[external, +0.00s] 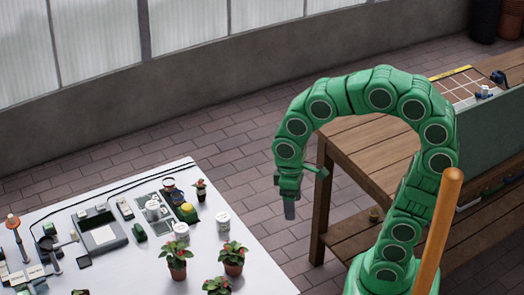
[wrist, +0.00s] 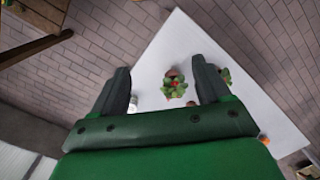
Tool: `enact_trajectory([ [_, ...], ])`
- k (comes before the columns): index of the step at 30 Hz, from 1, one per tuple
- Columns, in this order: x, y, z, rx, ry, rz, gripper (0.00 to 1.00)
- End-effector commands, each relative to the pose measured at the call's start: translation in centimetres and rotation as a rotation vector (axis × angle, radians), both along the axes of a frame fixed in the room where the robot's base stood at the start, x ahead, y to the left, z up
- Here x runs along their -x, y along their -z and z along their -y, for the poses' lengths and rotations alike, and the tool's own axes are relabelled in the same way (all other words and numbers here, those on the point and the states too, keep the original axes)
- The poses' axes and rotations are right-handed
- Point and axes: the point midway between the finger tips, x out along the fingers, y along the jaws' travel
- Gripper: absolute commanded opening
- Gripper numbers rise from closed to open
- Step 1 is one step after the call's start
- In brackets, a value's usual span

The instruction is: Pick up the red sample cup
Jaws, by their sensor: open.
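I cannot make out a red sample cup in either view. A white table (external: 120,268) at the lower left of the external view holds several small items, including white cups or jars (external: 222,221). My gripper (external: 290,208) hangs down in the air, to the right of the white table and apart from everything on it. In the wrist view my gripper (wrist: 160,66) has its two dark fingers spread with nothing held between them. The white table (wrist: 185,35) lies beyond the fingers, and the gripper body hides part of it.
Potted plants with red flowers (external: 177,259) stand near the table's front. A lamp with an orange shade (external: 12,222) is at its left. A wooden bench (external: 370,150) stands behind my arm. An orange post (external: 440,225) rises in the foreground. Brick floor (external: 225,150) lies open between.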

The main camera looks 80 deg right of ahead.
Motion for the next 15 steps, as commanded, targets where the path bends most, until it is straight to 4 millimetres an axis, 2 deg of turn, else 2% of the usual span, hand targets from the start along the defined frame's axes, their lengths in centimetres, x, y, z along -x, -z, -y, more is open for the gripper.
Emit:
enact_trajectory([
  [3, -3.3, 0.0, 0.4, -0.010, -0.004, 0.019, 0.76],
  [15, -13.6, 0.9, 2.6, -0.035, -0.014, 0.083, 0.76],
])
